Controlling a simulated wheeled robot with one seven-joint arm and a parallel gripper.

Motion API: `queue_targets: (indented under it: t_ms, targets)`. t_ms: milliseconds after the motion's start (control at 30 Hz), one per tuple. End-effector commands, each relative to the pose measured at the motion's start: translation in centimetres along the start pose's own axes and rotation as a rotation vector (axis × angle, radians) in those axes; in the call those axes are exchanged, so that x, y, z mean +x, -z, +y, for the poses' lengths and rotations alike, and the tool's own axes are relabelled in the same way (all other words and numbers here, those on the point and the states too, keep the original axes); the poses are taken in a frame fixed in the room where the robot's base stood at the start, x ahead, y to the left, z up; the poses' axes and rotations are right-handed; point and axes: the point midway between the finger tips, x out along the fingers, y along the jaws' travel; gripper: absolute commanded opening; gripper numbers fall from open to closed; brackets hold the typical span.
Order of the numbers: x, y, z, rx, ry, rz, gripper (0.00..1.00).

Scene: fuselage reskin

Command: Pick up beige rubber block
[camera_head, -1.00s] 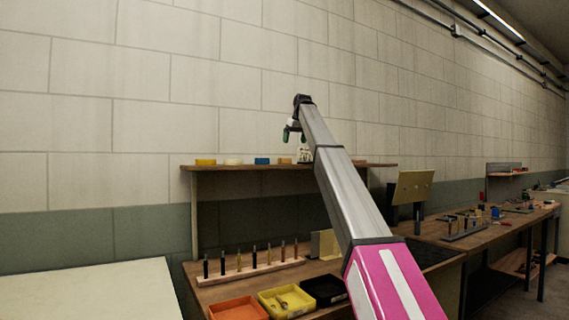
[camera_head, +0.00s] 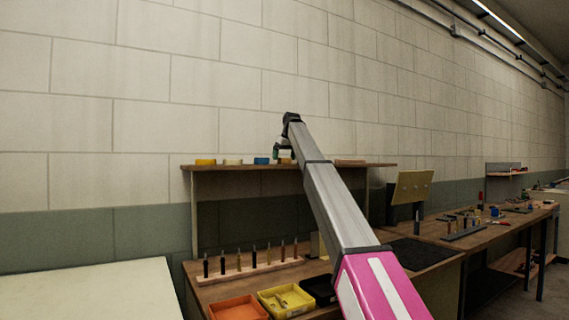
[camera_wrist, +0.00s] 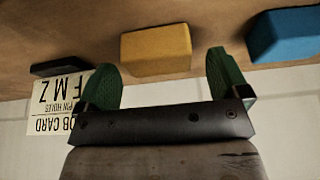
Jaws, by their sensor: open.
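A tan-beige block (camera_wrist: 157,50) rests on the wooden shelf, between and just beyond my open fingertips in the wrist view. It also shows, partly covered by my gripper, in the head view (camera_head: 286,160). My gripper (camera_wrist: 165,75) has two green fingers spread to either side of the block with nothing held. In the head view my gripper (camera_head: 283,150) hangs just above the shelf by this block. Whether the fingers touch it cannot be told. A paler cream block (camera_head: 233,161) sits further left on the shelf.
A blue block (camera_wrist: 285,36) lies beside the tan one, close to one finger. A job card (camera_wrist: 58,100) and a dark piece (camera_wrist: 62,66) are on the other side. A yellow-orange block (camera_head: 205,161) is at the left of the shelf (camera_head: 330,167). Trays (camera_head: 285,301) stand below.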

Motion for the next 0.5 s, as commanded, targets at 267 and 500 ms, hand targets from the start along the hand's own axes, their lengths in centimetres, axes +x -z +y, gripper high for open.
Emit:
queue_targets:
  t_ms: [267,500]
  targets:
    - [1.41,-0.01,0.03,0.0,0.0,0.001,0.94]
    - [1.39,0.0,0.02,0.0,0.0,0.001,0.39]
